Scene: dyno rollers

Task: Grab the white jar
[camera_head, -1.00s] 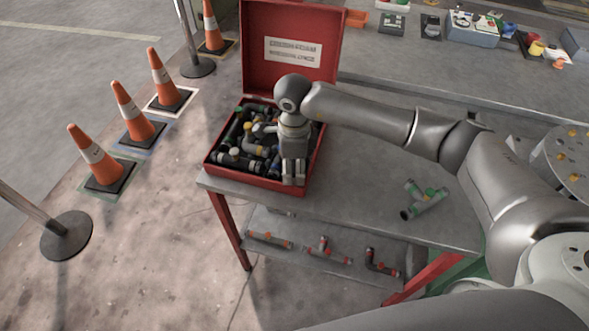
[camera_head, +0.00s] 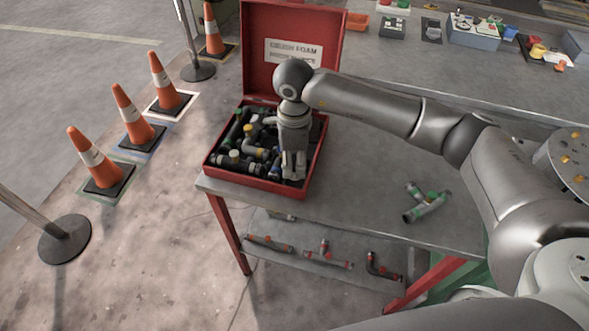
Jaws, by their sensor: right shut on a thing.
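My right gripper (camera_head: 293,166) points down into the front right part of an open red box (camera_head: 211,172) on the grey table. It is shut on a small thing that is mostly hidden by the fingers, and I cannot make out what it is. I cannot clearly pick out a white jar. Dark pipe parts (camera_head: 244,146) with some yellow, green and whitish caps fill the box around the gripper. My left gripper is not in view.
The box's red lid (camera_head: 258,22) stands open behind the gripper. A loose pipe piece (camera_head: 428,208) lies on the table (camera_head: 365,165) to the right. Pipe parts (camera_head: 325,256) lie on the lower shelf. Orange cones (camera_head: 98,160) stand on the floor at left. The table between box and pipe piece is clear.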

